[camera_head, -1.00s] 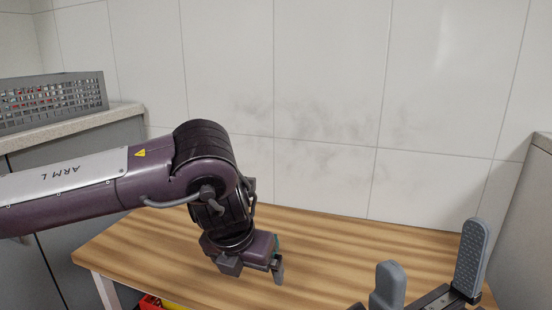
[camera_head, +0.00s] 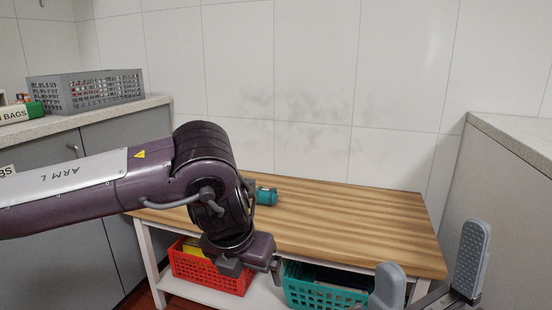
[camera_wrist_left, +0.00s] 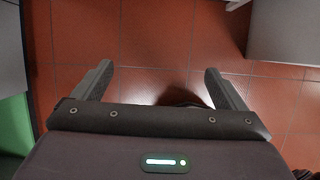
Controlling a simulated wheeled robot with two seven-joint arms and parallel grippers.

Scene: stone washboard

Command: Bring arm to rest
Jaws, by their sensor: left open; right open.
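My left arm, purple with a white panel marked "ARM L", comes in from the left in the head view. Its gripper (camera_head: 262,272) hangs low in front of the wooden table's front edge. In the left wrist view, my left gripper (camera_wrist_left: 160,88) has its two fingers wide apart with nothing between them, above the red tiled floor (camera_wrist_left: 155,45). My right gripper (camera_head: 428,268) shows at the lower right of the head view, its grey fingers apart and empty, in front of the table's right end.
The wooden table (camera_head: 350,215) holds a teal cylindrical object (camera_head: 267,196), partly behind my left arm. A red basket (camera_head: 205,275) and a teal basket (camera_head: 322,289) stand on its lower shelf. A grey crate (camera_head: 90,92) sits on the left counter. Another counter (camera_head: 520,170) is at right.

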